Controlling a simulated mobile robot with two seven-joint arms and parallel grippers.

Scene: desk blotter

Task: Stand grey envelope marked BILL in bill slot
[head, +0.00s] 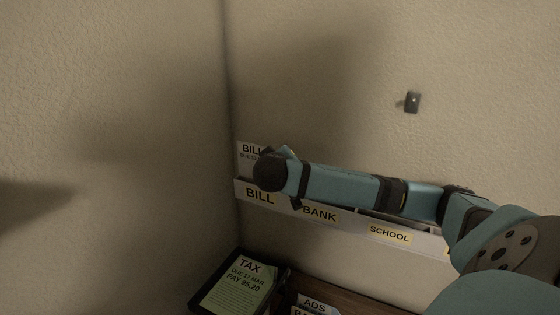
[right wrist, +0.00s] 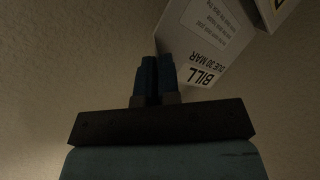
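The grey envelope marked BILL (head: 249,149) stands upright behind the front panel of the bill slot (head: 260,196), at the left end of the wall rack. Its upper part shows; its right side is hidden by my right arm. In the right wrist view the envelope (right wrist: 207,45) appears upside down, just beyond and right of my right gripper's fingers (right wrist: 157,58). The fingers are together, with no envelope seen between them; whether they touch it I cannot tell. In the head view the fingers are hidden. My left gripper is not in view.
The rack continues right with bank (head: 320,215) and school (head: 389,234) labels. Below stand a dark tray with a green TAX envelope (head: 240,284) and an ADS envelope (head: 314,304). A wall corner is close on the left. A small dark plate (head: 412,102) is on the wall.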

